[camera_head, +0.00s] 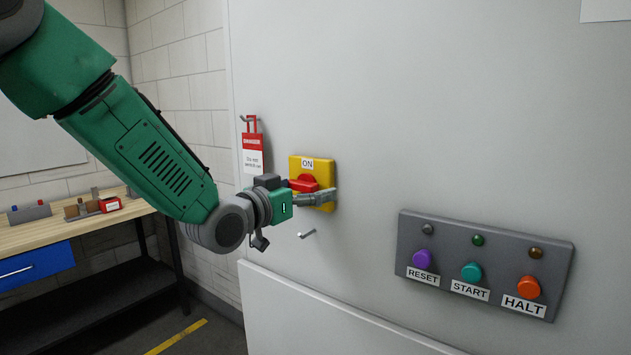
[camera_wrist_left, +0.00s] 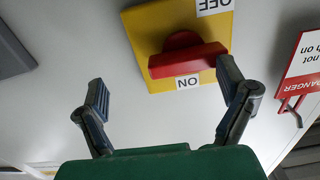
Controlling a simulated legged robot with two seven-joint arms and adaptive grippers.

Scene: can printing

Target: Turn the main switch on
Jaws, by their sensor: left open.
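The main switch is a yellow plate (camera_head: 298,169) with a red knob (camera_head: 304,183) on the grey cabinet face. In the left wrist view, the red handle (camera_wrist_left: 187,60) lies across the yellow plate (camera_wrist_left: 150,25), with ON and OFF labels at opposite edges. My left gripper (camera_head: 325,197) is open in front of the switch. In the left wrist view its fingers (camera_wrist_left: 163,88) are spread wide, with the handle just beyond and between them; I see no grip on it. My right gripper is out of view.
A red and white danger tag (camera_head: 253,150) hangs on a hook left of the switch. A grey button panel (camera_head: 484,262) with RESET, START and HALT is at right. A workbench (camera_head: 70,229) stands at left.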

